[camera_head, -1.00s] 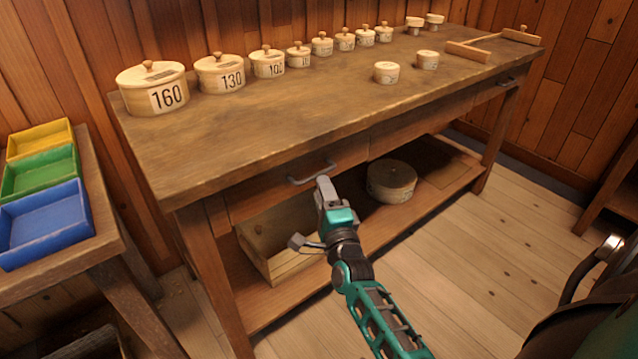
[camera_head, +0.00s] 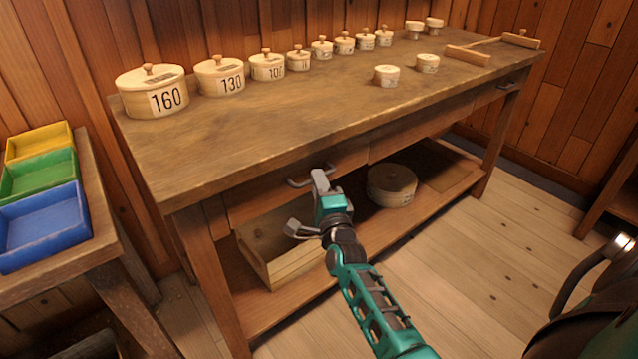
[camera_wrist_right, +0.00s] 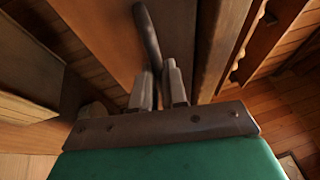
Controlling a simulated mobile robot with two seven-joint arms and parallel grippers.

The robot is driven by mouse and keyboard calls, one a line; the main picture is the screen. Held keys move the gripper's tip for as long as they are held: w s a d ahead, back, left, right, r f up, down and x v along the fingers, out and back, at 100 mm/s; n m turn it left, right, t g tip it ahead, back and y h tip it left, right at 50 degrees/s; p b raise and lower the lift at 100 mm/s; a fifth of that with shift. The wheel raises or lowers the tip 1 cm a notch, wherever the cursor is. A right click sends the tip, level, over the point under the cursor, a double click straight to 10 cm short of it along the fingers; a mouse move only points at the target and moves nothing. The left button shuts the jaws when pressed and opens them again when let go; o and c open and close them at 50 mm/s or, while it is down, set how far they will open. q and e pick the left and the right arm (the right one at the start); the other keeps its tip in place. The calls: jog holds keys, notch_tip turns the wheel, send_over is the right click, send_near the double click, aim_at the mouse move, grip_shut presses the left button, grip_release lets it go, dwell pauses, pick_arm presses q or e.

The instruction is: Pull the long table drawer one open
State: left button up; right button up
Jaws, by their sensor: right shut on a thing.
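The long table drawer (camera_head: 262,197) is set under the near left part of the wooden tabletop. Its grey bar handle (camera_head: 297,183) is on the drawer front. My right gripper (camera_head: 318,176) is at the handle, partly covering its right part in the head view. In the right wrist view, the two fingers (camera_wrist_right: 162,85) are closed around the dark handle bar (camera_wrist_right: 148,38). The drawer front looks nearly flush with the table; any small gap is hard to make out. My left gripper is not in view.
Lidded round boxes, such as the one marked 160 (camera_head: 154,92), line the tabletop's back. A wooden crate (camera_head: 285,262) and a round box (camera_head: 391,185) stand on the lower shelf. Coloured trays (camera_head: 42,225) are on a side table at left. The floor in front is clear.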

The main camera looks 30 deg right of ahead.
grip_shut()
jog(key=s+d+p, duration=0.2)
jog(key=s+p, duration=0.6)
jog(key=s, duration=1.8)
jog(key=shift+s, duration=0.2)
jog(key=o, duration=0.7)
grip_release()
jog(key=shift+c, duration=0.2)
